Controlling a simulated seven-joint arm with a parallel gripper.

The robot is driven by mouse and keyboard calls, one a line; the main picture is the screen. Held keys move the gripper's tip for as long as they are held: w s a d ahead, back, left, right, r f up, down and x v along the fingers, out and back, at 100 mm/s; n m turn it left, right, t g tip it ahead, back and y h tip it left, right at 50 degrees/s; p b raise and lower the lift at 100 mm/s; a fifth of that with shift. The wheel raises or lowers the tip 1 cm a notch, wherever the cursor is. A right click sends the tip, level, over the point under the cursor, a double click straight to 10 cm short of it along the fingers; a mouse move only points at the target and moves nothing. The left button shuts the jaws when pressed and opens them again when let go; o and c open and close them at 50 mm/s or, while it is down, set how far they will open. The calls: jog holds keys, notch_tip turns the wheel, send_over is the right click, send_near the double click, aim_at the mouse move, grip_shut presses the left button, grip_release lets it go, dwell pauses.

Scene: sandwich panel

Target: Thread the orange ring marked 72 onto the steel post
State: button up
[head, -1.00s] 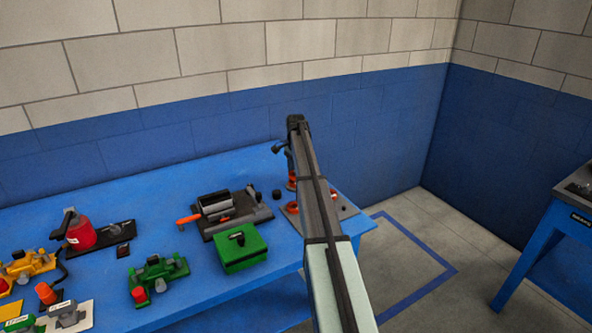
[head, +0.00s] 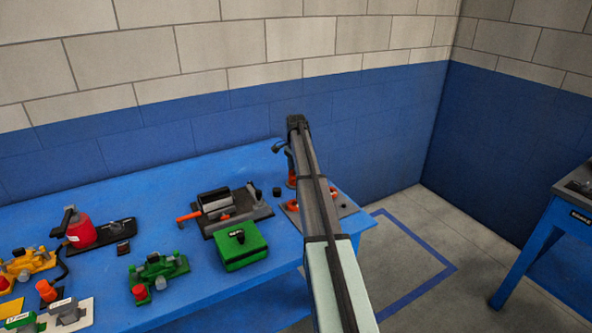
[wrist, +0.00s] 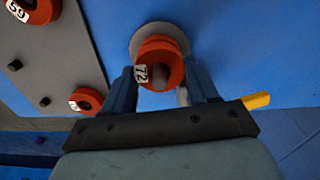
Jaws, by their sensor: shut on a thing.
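The orange ring marked 72 (wrist: 147,74) is between the two fingers of my gripper (wrist: 160,76) in the wrist view, and the gripper is shut on it. The blunt end of the steel post (wrist: 160,77) shows in the ring's hole, so the ring appears to be around the post. More orange shows just behind the ring, and I cannot tell whether it is a second ring. A round grey base (wrist: 138,42) lies behind them. In the head view my arm hides most of the gripper; some orange (head: 291,180) shows beside it.
Other orange rings, one marked 59 (wrist: 38,8) and another (wrist: 86,101), sit on a grey plate (wrist: 75,50) with short dark pegs. A green box (head: 240,250) and a dark clamp-like device (head: 225,208) stand left of my arm on the blue table (head: 185,195).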

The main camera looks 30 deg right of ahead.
jog(key=shift+f, duration=0.35)
dwell(0.5)
jog(key=o, duration=1.4)
jog(key=shift+c, duration=0.2)
jog(key=shift+r, duration=0.15)
jog(key=shift+r, duration=5.05)
